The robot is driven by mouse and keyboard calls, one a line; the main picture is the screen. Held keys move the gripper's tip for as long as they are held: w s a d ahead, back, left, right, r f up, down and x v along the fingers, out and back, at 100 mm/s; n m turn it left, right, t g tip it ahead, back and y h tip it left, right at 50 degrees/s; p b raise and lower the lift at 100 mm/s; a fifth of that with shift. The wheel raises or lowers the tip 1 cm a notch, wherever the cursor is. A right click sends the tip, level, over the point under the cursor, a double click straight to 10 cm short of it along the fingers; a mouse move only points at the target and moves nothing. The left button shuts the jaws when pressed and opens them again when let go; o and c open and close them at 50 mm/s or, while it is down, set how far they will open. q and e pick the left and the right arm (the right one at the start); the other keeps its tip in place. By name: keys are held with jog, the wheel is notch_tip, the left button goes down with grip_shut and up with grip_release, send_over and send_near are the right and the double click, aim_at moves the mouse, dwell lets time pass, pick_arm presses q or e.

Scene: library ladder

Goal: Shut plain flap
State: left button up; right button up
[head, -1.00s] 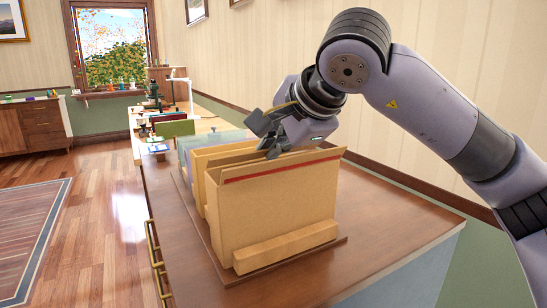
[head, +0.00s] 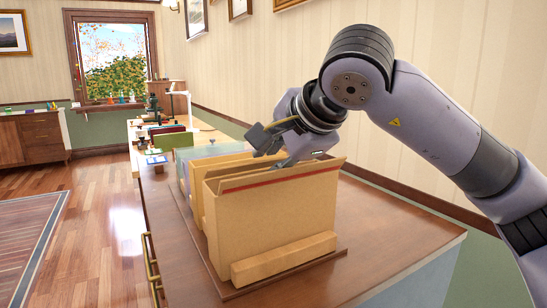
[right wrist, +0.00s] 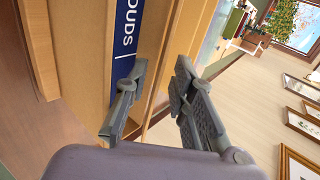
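A tan cardboard file (head: 270,215) stands upright at the front of a row, with a red stripe along its top edge. More tan folders (head: 222,158) stand behind it. I cannot tell which panel is the plain flap. My right gripper (head: 272,148) is over the top of the files, behind the red-striped edge, with its fingers apart. In the right wrist view the fingers (right wrist: 160,98) are spread near tan panels, and a dark blue label (right wrist: 122,62) with white letters lies by the left finger. I cannot tell whether they touch. My left gripper is not in view.
The files stand on a wooden base (head: 335,255) on a brown cabinet top (head: 390,235). A tan block (head: 285,258) lies before the front file. A green folder (head: 173,141) and a microscope (head: 153,105) are farther back. The cabinet top to the right is clear.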

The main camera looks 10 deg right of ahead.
jog(key=shift+r, duration=0.1)
jog(key=v, duration=1.2)
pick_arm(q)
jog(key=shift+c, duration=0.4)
